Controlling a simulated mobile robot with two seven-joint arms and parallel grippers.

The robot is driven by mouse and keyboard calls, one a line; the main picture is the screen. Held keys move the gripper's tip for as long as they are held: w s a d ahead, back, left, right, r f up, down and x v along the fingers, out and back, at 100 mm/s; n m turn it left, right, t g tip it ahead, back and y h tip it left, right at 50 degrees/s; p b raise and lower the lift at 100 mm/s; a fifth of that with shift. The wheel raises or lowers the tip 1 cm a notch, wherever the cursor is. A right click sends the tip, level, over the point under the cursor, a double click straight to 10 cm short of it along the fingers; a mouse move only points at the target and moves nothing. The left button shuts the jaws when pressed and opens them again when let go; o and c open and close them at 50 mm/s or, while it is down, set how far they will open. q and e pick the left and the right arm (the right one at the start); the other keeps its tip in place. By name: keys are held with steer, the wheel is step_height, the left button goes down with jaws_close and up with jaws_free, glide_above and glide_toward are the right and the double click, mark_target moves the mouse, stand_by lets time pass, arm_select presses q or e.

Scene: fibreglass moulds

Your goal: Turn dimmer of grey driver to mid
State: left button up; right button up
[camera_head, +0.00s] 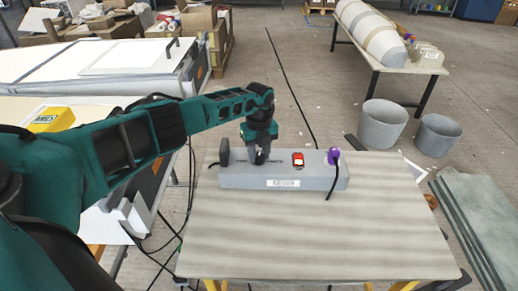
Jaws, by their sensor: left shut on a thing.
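The grey driver (240,181) is a long grey box lying on the table (310,235), with a white label on its front face. A dark round disc (224,152) stands at its left end. A red switch (298,160) and a purple plug (333,157) with a black cable are on its right half. My left gripper (259,157) points down onto the top of the box, left of the red switch. It is shut on a small part there, seemingly the dimmer, which its fingers mostly hide. A dark slot line shows beside the fingers. My right gripper is not in view.
The front of the table is clear. Two grey buckets (383,124) stand on the floor at right, near stacked grey-green sheets (482,215). A bench (366,58) with a large mould is behind. A yellow box (52,119) sits at left. Cables hang left of the table.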

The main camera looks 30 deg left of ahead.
mark_target(259, 156)
arm_select(q)
steer(key=shift+n+p, duration=0.3)
steer(key=shift+n, duration=0.5)
steer(key=o, duration=1)
steer(key=shift+o, duration=0.2)
steer(key=shift+r, duration=0.1)
steer(key=shift+r, duration=0.3)
step_height(259, 156, up, 12)
steer(key=p, duration=0.1)
steer(key=shift+p, duration=0.3)
steer(key=shift+s, duration=0.1)
